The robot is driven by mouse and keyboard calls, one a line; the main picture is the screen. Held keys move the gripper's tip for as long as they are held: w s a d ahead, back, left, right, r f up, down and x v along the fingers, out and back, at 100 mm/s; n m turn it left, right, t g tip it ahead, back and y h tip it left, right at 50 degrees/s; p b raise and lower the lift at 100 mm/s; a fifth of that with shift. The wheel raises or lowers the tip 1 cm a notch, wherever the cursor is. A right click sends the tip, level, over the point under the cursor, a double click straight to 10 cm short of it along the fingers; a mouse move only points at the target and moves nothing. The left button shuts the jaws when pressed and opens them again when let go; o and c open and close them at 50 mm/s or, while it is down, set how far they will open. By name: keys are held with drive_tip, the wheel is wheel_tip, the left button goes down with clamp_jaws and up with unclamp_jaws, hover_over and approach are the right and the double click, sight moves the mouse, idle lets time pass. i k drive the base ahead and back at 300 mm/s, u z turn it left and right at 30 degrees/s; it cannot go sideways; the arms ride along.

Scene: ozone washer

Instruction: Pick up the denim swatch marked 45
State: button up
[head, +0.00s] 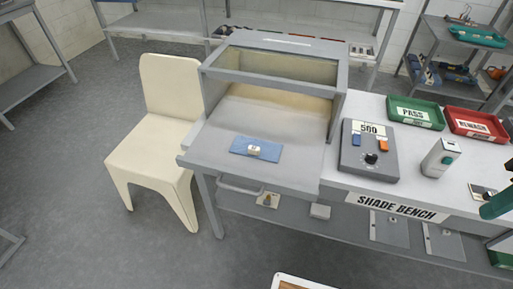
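A blue denim swatch (238,146) lies flat on the grey front shelf of the light booth (205,142). It carries a small pale tag (253,150) whose number is too small to read for sure. Nothing covers the swatch. I cannot make out my gripper in the head view.
A cream chair (155,150) stands left of the booth. A grey control box (368,160) showing 500 and a white handheld device (440,157) stand on the bench at right. Behind them are a green PASS tray (415,124) and a red tray (470,136).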

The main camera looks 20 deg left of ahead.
sight(267, 151)
drive_tip(key=k, duration=0.5)
drive_tip(key=z, duration=1.1)
drive_tip(key=i, duration=0.85)
drive_tip(key=u, duration=2.25)
drive_tip(key=i, duration=0.5)
drive_tip(key=z, duration=0.05)
